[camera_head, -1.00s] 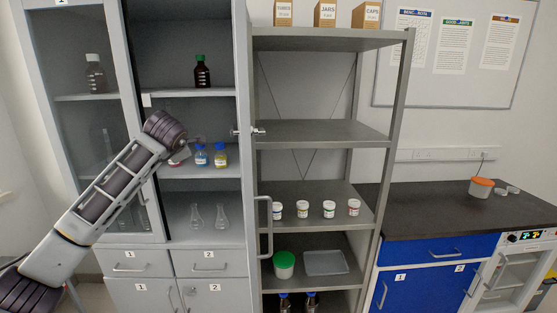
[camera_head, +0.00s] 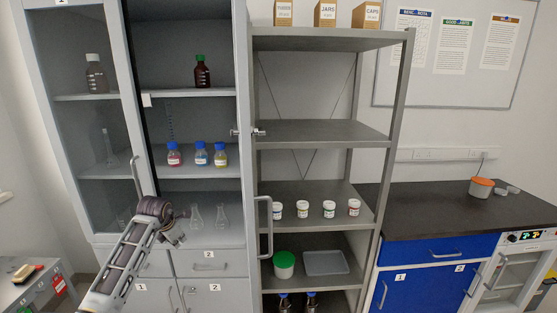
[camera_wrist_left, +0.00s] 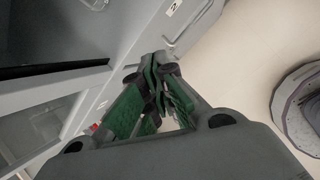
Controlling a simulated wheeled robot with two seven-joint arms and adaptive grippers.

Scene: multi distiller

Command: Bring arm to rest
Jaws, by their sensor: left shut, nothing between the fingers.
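My left arm comes in from the lower left in the head view. Its gripper (camera_head: 179,228) is in front of the cabinet's lower shelf, near two clear flasks (camera_head: 209,217). In the left wrist view the green-padded fingers (camera_wrist_left: 158,75) are closed together with nothing held between them. The grey cabinet (camera_head: 210,262) stands behind the gripper, with its right side open. My right gripper is not in view.
Three small bottles (camera_head: 202,155) with red, blue and yellow liquids stand on the cabinet's middle shelf. An open shelf rack (camera_head: 320,131) holds jars and a tray. A low table (camera_head: 32,290) is at the lower left. A dark counter (camera_head: 440,210) is on the right.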

